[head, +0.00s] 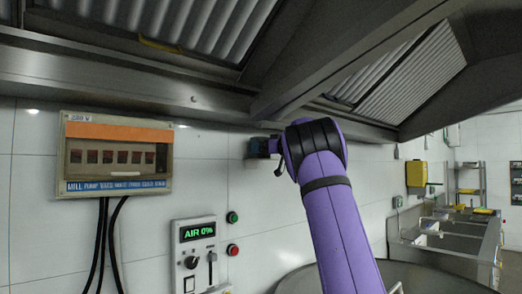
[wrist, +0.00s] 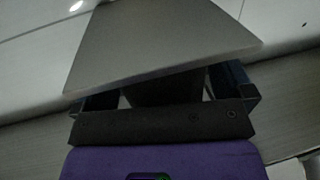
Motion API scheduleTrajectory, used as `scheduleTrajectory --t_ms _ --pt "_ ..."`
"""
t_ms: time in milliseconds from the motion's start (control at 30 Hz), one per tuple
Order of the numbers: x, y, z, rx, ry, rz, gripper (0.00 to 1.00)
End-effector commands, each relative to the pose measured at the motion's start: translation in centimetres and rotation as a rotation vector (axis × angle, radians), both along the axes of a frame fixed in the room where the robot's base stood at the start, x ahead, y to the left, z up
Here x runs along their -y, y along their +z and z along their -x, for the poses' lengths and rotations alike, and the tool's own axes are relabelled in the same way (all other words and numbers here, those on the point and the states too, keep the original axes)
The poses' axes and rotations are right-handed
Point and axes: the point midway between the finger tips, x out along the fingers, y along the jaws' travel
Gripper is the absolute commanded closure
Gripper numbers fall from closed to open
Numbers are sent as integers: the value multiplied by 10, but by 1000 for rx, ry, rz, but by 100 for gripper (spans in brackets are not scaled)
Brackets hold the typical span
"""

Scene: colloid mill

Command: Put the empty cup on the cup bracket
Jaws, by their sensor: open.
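My purple arm reaches up towards the wall under the hood in the head view. My gripper (head: 263,148) is small and partly hidden behind my own wrist there. In the wrist view my gripper (wrist: 168,88) has its dark fingers spread to the left and right, open. A flat grey plate (wrist: 165,42) lies across the view just beyond and over the fingers. I cannot tell whether it is the cup bracket or touches the fingers. A dark shape (wrist: 165,88) shows under the plate, between the fingers, and is unclear. I cannot make out the empty cup in either view.
A metal hood (head: 120,80) hangs low over the arm. A breaker box (head: 115,155) and an "AIR 0%" control panel (head: 196,255) are on the tiled wall at left. A round metal surface (head: 430,283) lies below at right, with a sink counter (head: 445,240) beyond.

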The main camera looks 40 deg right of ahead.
Motion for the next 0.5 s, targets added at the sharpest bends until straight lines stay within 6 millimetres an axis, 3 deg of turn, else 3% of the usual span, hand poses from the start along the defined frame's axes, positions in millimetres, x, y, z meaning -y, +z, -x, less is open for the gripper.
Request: scheduleTrajectory --t_ms 300,500 --pt "15 1 62 2 -3 -1 1" --pt "21 0 92 1 -2 -1 1"
